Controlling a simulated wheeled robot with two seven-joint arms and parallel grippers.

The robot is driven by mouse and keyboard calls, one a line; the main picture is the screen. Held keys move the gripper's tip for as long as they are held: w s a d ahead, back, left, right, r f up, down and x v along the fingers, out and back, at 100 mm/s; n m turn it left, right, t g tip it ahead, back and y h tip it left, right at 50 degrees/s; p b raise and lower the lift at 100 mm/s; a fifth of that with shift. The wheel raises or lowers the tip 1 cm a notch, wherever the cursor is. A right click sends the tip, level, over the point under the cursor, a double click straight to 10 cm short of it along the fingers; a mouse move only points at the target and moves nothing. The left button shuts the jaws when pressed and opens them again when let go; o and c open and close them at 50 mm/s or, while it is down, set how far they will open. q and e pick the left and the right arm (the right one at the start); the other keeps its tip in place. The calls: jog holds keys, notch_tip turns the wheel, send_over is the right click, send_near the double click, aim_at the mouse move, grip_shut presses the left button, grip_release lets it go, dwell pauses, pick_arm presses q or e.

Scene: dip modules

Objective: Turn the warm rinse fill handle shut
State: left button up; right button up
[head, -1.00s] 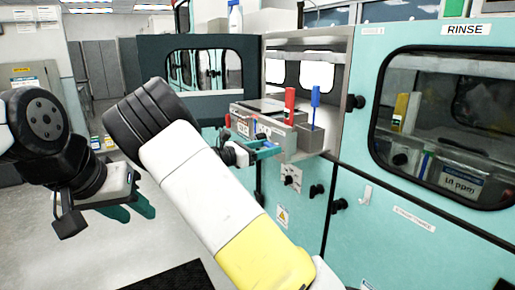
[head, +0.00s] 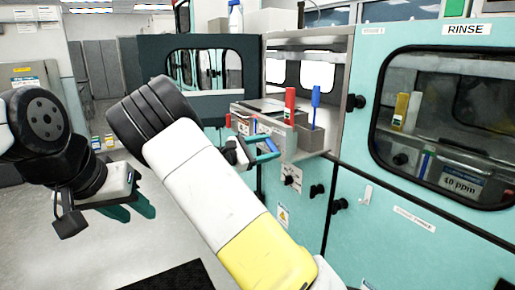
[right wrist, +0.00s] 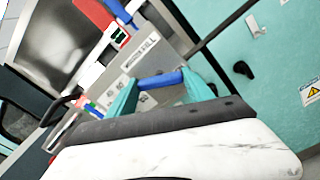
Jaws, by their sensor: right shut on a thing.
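A blue bar handle (right wrist: 160,80) sits on the front of a grey metal unit (head: 309,143), beside a label ending in "FILL" (right wrist: 140,53). My right gripper (right wrist: 158,88) is shut on this handle, with a teal finger at each end of the blue bar. In the head view the right gripper (head: 265,152) is small and partly behind my own forearm, with the blue handle (head: 271,145) at its fingers. My left gripper (head: 131,209) hangs at the left with its teal fingers apart, empty and away from the unit.
A red upright handle (head: 290,101) and a blue upright handle (head: 315,99) stand on top of the unit. Black knobs (head: 317,190) are on the teal panel below. A windowed teal cabinet marked RINSE (head: 467,30) is at right. Open floor lies at left.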

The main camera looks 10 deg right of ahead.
jog(key=m, duration=1.1)
jog(key=shift+m, duration=0.4)
dwell(0.3)
jog(key=o, duration=1.4)
jog(key=shift+c, duration=0.2)
jog(key=shift+a, duration=0.15)
